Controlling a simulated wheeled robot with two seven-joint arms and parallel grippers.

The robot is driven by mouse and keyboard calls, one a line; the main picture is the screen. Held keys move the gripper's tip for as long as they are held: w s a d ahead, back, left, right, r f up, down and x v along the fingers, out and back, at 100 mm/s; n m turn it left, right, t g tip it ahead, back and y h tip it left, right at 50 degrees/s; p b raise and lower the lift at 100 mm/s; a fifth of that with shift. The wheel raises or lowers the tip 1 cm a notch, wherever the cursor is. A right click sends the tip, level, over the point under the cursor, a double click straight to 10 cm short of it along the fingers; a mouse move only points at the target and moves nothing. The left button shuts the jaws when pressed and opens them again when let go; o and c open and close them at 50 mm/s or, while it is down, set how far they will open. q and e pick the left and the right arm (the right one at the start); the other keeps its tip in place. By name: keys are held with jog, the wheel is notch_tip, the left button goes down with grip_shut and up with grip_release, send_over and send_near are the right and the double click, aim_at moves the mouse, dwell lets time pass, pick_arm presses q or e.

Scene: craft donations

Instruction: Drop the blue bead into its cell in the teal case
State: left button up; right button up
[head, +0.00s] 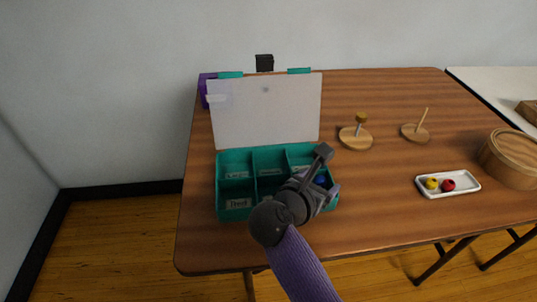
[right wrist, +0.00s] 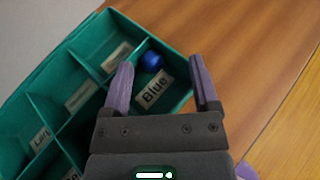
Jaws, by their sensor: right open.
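The teal case (head: 236,211) stands open on the table, its pale lid raised at the back. The blue bead (right wrist: 152,62) is in the corner cell with the "Blue" label (right wrist: 153,94), close to the cell's wall. A bit of the bead (head: 320,180) shows past my gripper in the head view. My right gripper (right wrist: 161,62) is open above that cell, its fingers apart on either side of the bead and not touching it. In the head view my right gripper (head: 318,184) hides much of the case's front right. My left gripper is not in view.
A white tray (head: 460,191) holds a yellow bead (head: 432,184) and a red bead (head: 448,185). Two wooden stands (head: 355,138) (head: 415,133) and a round wooden box (head: 510,158) are on the right. A purple object (head: 204,88) is behind the lid. The table's middle is clear.

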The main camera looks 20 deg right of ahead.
pick_arm(q)
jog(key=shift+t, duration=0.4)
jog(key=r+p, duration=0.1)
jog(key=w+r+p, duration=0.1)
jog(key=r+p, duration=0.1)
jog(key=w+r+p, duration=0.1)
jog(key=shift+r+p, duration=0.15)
jog(key=shift+p, duration=0.2)
pick_arm(e)
notch_tip(320, 180, up, 10)
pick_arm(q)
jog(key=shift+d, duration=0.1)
